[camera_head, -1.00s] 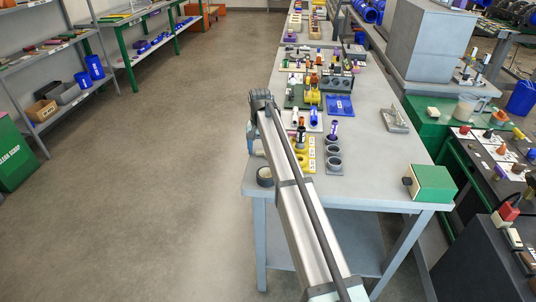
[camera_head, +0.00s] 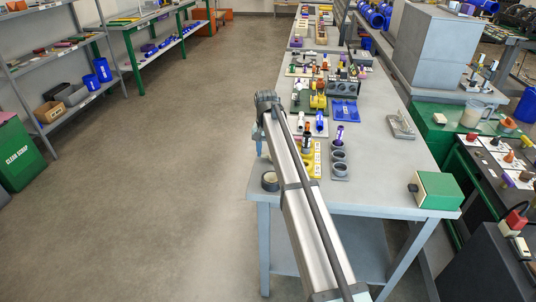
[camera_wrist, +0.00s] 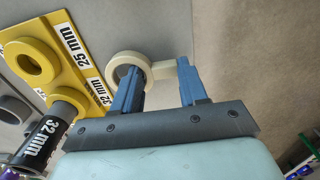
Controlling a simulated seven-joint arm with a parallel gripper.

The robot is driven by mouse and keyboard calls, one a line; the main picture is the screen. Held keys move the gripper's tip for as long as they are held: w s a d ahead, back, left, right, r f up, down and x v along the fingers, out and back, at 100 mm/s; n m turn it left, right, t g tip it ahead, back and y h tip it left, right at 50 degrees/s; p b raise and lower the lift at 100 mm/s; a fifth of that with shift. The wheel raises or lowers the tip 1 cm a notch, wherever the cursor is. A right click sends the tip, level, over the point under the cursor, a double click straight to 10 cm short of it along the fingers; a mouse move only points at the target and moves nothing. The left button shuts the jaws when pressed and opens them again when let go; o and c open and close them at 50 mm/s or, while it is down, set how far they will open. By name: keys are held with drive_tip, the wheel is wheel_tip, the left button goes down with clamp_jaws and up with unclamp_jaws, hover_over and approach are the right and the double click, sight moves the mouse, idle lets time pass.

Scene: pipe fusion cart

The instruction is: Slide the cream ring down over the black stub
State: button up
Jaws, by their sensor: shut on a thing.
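The cream ring (camera_wrist: 113,67) with its side tab (camera_wrist: 164,69) is in the wrist view. My gripper (camera_wrist: 158,82) has its blue fingers on either side of the tab, and the left finger covers part of the ring. The black stub (camera_wrist: 42,142), marked 32 mm, stands in a yellow holder (camera_wrist: 75,55) to the lower left of the ring, apart from it. In the head view the stub (camera_head: 306,145) shows beside my arm, on the yellow holder (camera_head: 316,160). My gripper is hidden behind my arm there.
A grey holder (camera_head: 340,170) with round sockets stands right of the yellow one. A dark roll (camera_head: 270,181) lies at the table's front left corner. A green and cream box (camera_head: 437,190) sits at the front right. The table middle between them is clear.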

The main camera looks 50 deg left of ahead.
wheel_tip(320, 180, up, 8)
drive_tip(key=shift+w+r, duration=0.1)
drive_tip(key=w+d+r, duration=0.5)
drive_tip(key=w+r, duration=0.4)
drive_tip(key=shift+w+d, duration=0.2)
drive_tip(key=shift+w, duration=0.05)
drive_tip(key=shift+f, duration=0.15)
drive_tip(key=shift+f, duration=2.7)
drive_tip(key=shift+f, duration=0.9)
drive_tip(key=o, duration=1.1)
wheel_tip(320, 180, up, 14)
